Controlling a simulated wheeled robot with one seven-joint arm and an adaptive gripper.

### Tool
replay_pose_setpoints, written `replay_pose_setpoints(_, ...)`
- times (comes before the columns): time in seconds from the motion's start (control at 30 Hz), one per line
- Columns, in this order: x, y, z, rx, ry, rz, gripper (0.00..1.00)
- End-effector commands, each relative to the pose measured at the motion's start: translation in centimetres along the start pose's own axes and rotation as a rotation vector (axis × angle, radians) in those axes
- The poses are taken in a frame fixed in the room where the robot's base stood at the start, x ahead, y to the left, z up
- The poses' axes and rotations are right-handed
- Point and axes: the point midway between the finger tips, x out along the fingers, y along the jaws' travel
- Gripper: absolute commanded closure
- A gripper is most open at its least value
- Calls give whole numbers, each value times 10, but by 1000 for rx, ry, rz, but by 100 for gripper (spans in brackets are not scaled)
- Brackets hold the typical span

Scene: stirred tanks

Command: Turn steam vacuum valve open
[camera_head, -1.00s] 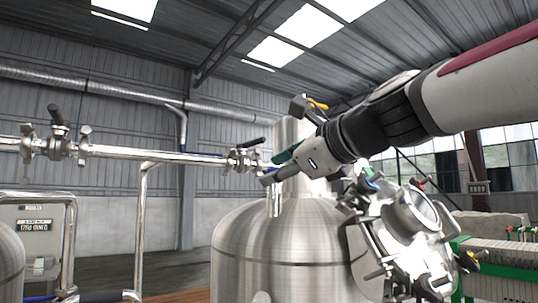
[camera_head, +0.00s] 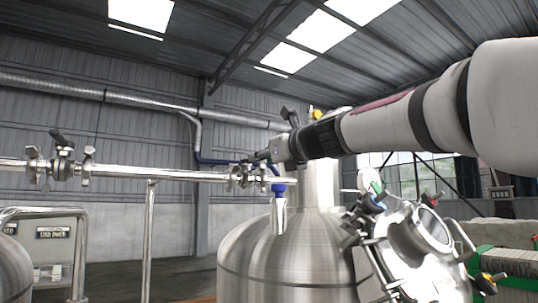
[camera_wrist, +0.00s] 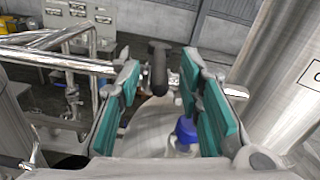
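In the head view, a steel clamp valve (camera_head: 246,177) sits at the right end of the horizontal pipe, beside the tank. My gripper (camera_head: 268,155) is just above and right of it and hides part of its top. In the wrist view my gripper (camera_wrist: 172,95) is open, with teal pads on both fingers. The valve's black handle (camera_wrist: 157,68) shows between and beyond the fingers, with visible gaps on both sides. I cannot tell whether this is the steam vacuum valve, as no label shows on it.
A similar valve (camera_head: 62,160) with a black handle is further left on the pipe (camera_head: 160,174). A blue-capped fitting (camera_head: 278,190) hangs close below my gripper; its blue part (camera_wrist: 186,130) shows in the wrist view. The steel tank (camera_head: 285,255) and its hatch (camera_head: 420,235) stand below my arm.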

Motion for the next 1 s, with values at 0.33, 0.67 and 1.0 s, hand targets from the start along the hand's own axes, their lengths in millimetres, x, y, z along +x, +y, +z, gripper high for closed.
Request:
replay_pose_setpoints(0.33,30,0,0,0,0,0,67)
replay_pose_setpoints(0.67,31,0,0,0,0,0,74)
replay_pose_setpoints(1.0,31,0,0,0,-1,0,100)
